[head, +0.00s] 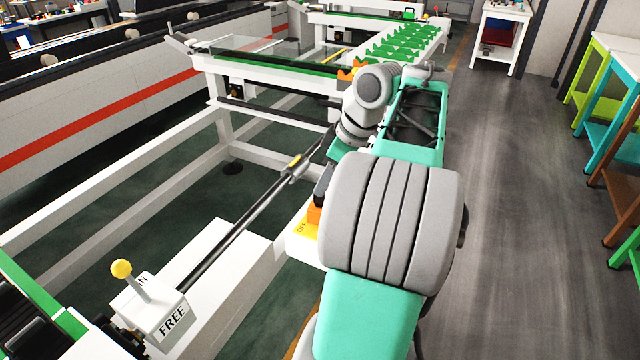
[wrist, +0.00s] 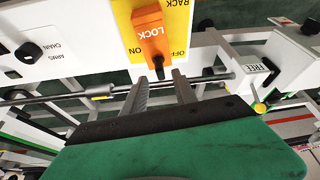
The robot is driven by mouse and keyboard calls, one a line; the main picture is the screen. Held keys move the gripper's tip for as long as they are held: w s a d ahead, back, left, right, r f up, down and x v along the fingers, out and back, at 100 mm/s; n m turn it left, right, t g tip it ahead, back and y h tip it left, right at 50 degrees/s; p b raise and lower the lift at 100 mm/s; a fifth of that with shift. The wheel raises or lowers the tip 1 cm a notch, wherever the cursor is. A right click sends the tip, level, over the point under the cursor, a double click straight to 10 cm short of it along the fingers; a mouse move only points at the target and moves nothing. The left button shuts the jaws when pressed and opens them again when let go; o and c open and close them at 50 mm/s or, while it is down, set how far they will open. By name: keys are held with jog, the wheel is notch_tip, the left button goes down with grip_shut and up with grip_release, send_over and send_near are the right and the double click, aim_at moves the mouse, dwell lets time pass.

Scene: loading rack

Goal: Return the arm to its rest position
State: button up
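My gripper (wrist: 160,84) is open in the wrist view, its two fingers apart with nothing held between them. Just beyond the fingertips is the orange LOCK lever (wrist: 150,32) with a black tip, on a yellow plate (wrist: 176,20) marked RACK, ON and OFF. I cannot tell whether the fingers touch the lever. In the head view my arm reaches forward and bends down at the rack's near right side. The lever (head: 314,212) and its yellow plate (head: 301,229) show partly beside my arm, and my fingers are mostly hidden there.
A white rack frame (head: 115,195) with a long dark rod (head: 235,232) fills the left. A white box marked FREE (head: 170,315) with a yellow-knobbed lever (head: 122,268) stands at lower left. Colored tables (head: 605,105) line the far right. The grey floor (head: 510,210) between is clear.

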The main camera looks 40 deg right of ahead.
jog(key=p+v, duration=0.1)
jog(key=v, duration=0.2)
jog(key=shift+s+r, duration=0.1)
jog(key=shift+r, duration=0.2)
jog(key=w+a+f+m, duration=0.1)
jog(key=w+a+f, duration=0.15)
jog(key=a, duration=0.85)
jog(key=w+a+f+m, duration=0.1)
jog(key=w+a+m, duration=0.15)
jog(key=a, duration=0.75)
jog(key=s+a+f+m+h, duration=0.1)
jog(key=s+a+f+h, duration=0.1)
jog(key=s+a+f, duration=0.5)
jog(key=shift+s+a+f+m, duration=0.2)
jog(key=shift+a+f+m, duration=0.15)
jog(key=shift+f, duration=0.1)
